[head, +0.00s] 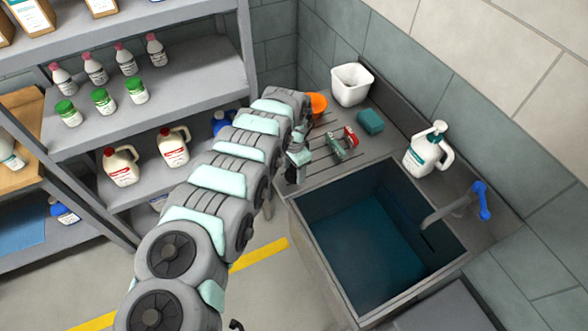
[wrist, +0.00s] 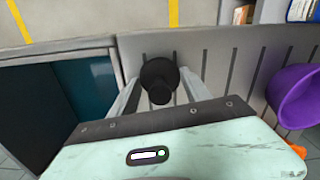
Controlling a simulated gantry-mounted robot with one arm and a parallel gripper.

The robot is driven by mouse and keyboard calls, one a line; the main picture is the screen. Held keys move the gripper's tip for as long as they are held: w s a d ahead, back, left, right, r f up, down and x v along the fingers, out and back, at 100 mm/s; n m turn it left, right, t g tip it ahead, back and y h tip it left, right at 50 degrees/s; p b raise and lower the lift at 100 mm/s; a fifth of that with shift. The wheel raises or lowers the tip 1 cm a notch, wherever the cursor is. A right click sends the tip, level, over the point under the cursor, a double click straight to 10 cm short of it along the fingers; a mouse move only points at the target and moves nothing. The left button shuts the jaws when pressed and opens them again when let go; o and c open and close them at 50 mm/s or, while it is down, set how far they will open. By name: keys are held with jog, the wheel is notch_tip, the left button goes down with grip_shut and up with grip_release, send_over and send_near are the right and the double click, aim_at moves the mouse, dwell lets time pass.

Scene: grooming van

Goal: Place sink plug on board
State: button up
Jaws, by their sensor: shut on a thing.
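The sink plug (wrist: 158,80) is a round black piece with a narrower black stub facing the wrist camera. My gripper (wrist: 160,86) is shut on it, one pale finger on each side. The grey draining board (wrist: 240,70) with dark grooves lies beneath and around it in the wrist view; I cannot tell whether the plug touches it. In the head view my gripper (head: 292,174) is at the board's left edge, near the sink corner, and the board (head: 372,163) extends right of it. The plug is hard to make out there.
The sink basin (head: 365,240) lies in front of the board, with a blue-handled tap (head: 482,200). A purple bowl (wrist: 295,97) is right.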

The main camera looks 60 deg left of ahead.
jog(key=o, duration=1.4)
jog(key=shift+a, duration=0.1)
notch_tip(320, 180, up, 12)
jog(key=shift+r+p, duration=0.1)
jog(key=shift+p, duration=0.2)
